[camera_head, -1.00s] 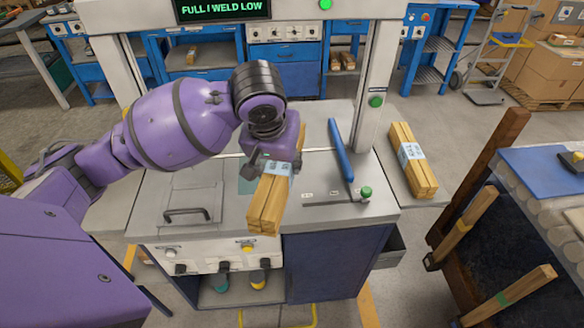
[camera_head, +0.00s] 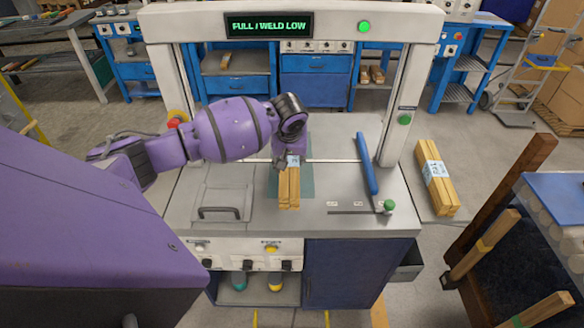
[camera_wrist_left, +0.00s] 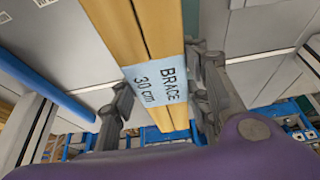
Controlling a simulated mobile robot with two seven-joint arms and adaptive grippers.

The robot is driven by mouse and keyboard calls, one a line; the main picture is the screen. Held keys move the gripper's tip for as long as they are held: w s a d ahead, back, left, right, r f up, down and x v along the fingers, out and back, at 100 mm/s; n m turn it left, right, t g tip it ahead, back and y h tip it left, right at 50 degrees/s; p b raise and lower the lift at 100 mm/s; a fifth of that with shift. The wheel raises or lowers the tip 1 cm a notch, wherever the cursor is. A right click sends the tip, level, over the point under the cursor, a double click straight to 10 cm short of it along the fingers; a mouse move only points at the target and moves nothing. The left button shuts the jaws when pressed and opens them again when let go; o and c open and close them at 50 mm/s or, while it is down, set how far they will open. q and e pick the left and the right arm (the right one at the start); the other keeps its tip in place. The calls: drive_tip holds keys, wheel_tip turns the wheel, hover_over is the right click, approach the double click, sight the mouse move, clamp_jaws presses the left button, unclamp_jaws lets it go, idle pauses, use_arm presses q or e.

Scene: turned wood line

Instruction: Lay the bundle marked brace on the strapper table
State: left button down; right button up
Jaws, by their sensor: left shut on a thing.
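The bundle marked brace (camera_head: 288,192) is a set of light wood sticks with a pale blue label. In the left wrist view its label (camera_wrist_left: 158,84) reads "BRACE 30 cm". My left gripper (camera_head: 288,161) is shut on it around the label, with one finger on each side in the wrist view (camera_wrist_left: 163,92). The bundle is over the green pad (camera_head: 305,182) on the grey strapper table (camera_head: 330,216). I cannot tell whether its underside touches the surface. My right gripper is not in view.
A white arch (camera_head: 200,24) with a lit display spans the table. A blue bar (camera_head: 366,165) stands right of the bundle. Another labelled bundle (camera_head: 437,178) lies on the right side shelf. A hatch with a handle (camera_head: 219,213) is at the left. Wooden posts (camera_head: 484,245) stand at right.

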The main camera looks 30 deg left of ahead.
sight(291, 160)
use_arm(q)
drive_tip(key=shift+w+a+f, duration=0.2)
drive_tip(key=shift+w+f, duration=0.2)
drive_tip(key=shift+f, duration=0.2)
drive_tip(key=shift+w+a+f, duration=0.15)
drive_tip(key=shift+w+f, duration=0.25)
drive_tip(key=shift+f, duration=0.15)
drive_tip(key=shift+w+a+f, duration=0.1)
drive_tip(key=shift+w+f, duration=0.2)
wheel_tip(291, 160, down, 3)
drive_tip(key=shift+w+f+b, duration=0.1)
drive_tip(key=shift+w+b, duration=0.05)
drive_tip(key=shift+b, duration=0.25)
drive_tip(key=c, duration=1)
unclamp_jaws()
drive_tip(key=shift+f, duration=0.15)
